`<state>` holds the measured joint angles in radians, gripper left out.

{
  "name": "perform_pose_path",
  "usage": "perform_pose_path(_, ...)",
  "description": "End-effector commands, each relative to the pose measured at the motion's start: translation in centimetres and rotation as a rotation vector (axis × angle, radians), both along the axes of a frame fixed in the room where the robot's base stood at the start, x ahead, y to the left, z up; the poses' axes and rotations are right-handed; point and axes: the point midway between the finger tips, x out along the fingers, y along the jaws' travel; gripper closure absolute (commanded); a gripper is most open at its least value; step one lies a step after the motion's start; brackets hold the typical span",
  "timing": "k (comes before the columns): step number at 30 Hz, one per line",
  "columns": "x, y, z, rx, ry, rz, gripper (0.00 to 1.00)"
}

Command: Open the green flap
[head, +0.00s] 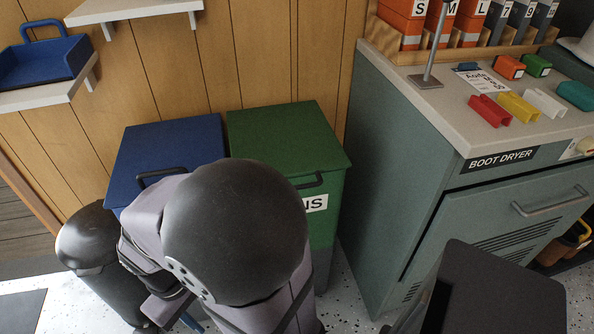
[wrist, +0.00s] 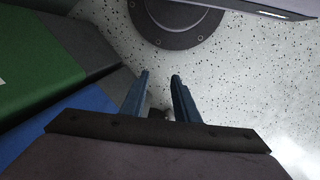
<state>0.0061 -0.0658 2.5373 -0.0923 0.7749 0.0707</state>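The green flap (head: 280,140) is the flat lid of a green bin (head: 325,225). It lies shut, with a dark handle (head: 312,180) at its front edge. My arm hides its front left part and some of a white label ending in "NS". In the wrist view, green bin surface (wrist: 35,65) shows at the left. My gripper (wrist: 160,77) is open and empty, its two blue fingers apart over the speckled floor, clear of the bins. In the head view my arm mostly hides it.
A blue-lidded bin (head: 165,145) stands against the green one, on its left. A boot dryer cabinet (head: 400,150) stands close on the right. A shelf (head: 50,97) with a blue tray (head: 45,62) hangs at upper left. Speckled floor (wrist: 235,60) is free below my gripper.

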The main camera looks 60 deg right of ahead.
Motion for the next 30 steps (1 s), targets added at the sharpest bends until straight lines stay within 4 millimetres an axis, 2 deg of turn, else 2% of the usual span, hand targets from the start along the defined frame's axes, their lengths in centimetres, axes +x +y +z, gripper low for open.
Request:
perform_pose_path(1,-0.7,-0.9,1.0,-0.034,0.054,-0.003,0.72)
perform_pose_path(5,-2.5,-3.8,2.3,-0.147,0.189,-0.012,0.72)
perform_pose_path(8,-3.9,-6.7,4.1,-0.262,0.302,-0.017,0.72)
perform_pose_path(12,-5.3,-11.7,8.1,-0.486,0.464,-0.011,0.72)
perform_pose_path(15,-5.3,-15.5,11.2,-0.673,0.550,0.011,0.72)
perform_pose_path(18,-4.5,-18.4,13.7,-0.839,0.590,0.040,0.72)
perform_pose_path(21,-3.6,-20.4,15.3,-0.961,0.601,0.071,0.72)
perform_pose_path(24,-2.7,-21.6,16.1,-1.039,0.597,0.096,0.72)
perform_pose_path(30,-1.7,-22.5,16.4,-1.101,0.584,0.122,0.72)
